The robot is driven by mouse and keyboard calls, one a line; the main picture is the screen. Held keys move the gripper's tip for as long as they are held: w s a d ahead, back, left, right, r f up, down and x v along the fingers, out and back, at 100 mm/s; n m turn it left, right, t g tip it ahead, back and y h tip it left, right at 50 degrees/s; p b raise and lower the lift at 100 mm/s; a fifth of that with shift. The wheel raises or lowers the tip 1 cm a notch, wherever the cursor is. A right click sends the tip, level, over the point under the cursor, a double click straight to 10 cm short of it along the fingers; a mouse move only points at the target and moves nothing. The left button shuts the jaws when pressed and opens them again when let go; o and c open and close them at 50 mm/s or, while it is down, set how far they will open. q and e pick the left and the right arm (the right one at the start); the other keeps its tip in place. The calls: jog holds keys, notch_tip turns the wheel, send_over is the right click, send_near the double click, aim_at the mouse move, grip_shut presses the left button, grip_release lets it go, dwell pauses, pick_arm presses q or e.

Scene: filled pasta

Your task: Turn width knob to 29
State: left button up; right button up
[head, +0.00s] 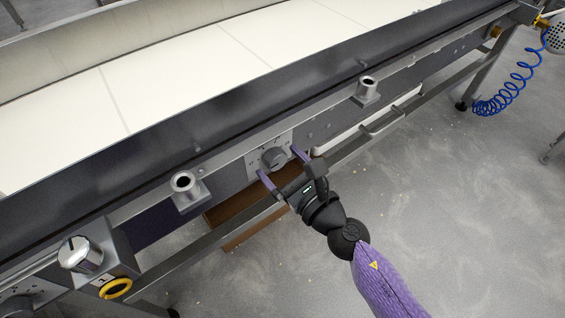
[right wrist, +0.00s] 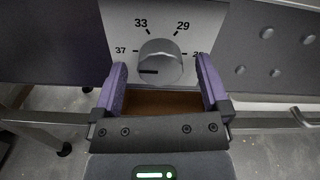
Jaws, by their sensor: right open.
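The width knob (head: 273,158) is a round grey metal dial on a light plate on the side of the conveyor. In the right wrist view the knob (right wrist: 160,62) shows numbers 37, 33, 29 and a partly hidden one around it. A dark line on its face points left, slightly below the 37. My right gripper (head: 283,168) is open, with one purple finger on each side of the knob. In the right wrist view gaps show between the knob and the fingers of the gripper (right wrist: 163,85). My left gripper is not in view.
The conveyor (head: 150,80) with a pale belt runs diagonally across the head view. Metal sockets (head: 186,188) stick out from its rail. A silver knob (head: 80,254) and yellow ring (head: 116,288) are at lower left. A brown box (head: 240,215) sits below. Floor at right is mostly clear.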

jog(key=shift+c, duration=1.1)
jog(key=c, duration=1.1)
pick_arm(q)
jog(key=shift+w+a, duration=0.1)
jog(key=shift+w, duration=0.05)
pick_arm(e)
jog(key=shift+o, duration=0.2)
